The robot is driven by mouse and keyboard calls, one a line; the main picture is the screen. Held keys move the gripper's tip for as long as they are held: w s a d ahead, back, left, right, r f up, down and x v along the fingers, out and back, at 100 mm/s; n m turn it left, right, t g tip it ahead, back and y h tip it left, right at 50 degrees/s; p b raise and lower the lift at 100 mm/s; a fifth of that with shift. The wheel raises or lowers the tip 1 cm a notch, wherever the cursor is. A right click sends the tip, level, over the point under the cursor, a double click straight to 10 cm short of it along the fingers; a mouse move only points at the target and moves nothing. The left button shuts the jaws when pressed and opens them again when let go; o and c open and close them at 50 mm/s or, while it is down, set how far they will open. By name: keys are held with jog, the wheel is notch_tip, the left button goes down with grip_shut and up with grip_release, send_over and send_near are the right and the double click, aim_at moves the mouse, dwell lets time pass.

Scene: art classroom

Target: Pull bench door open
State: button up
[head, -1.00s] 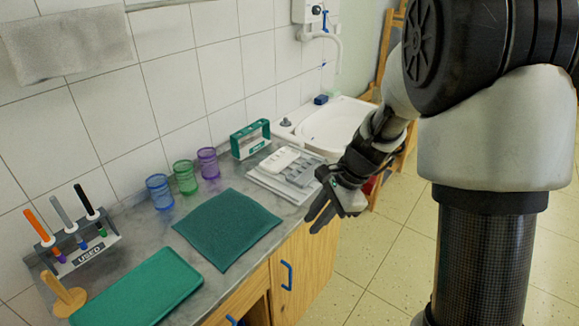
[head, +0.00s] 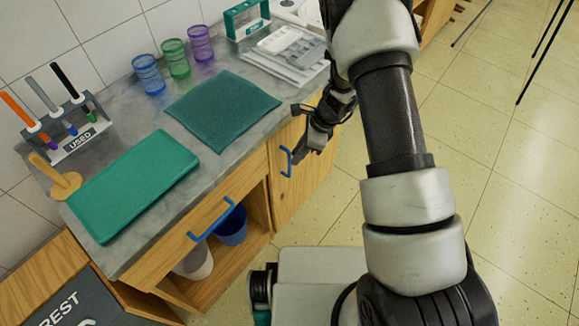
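The wooden bench door (head: 303,189) is at the right end of the bench front and looks closed. Its blue handle (head: 286,162) is a vertical bar near the door's left edge. My gripper (head: 297,157) is just to the right of the handle, at about its height in the picture. I cannot tell whether it touches the handle. The fingers are small, dark and partly overlapped by the wrist, so their opening is unclear.
The grey counter (head: 215,176) holds a green tray (head: 133,185), a teal mat (head: 222,110) and a marker rack (head: 75,130). A drawer with a blue handle (head: 211,222) sits above an open shelf with a blue bucket (head: 232,226).

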aim_at(290, 175)
jog(key=b+x, duration=0.1)
jog(key=x, duration=0.5)
jog(key=shift+a+f, duration=0.15)
jog(key=shift+f, duration=0.2)
grip_shut()
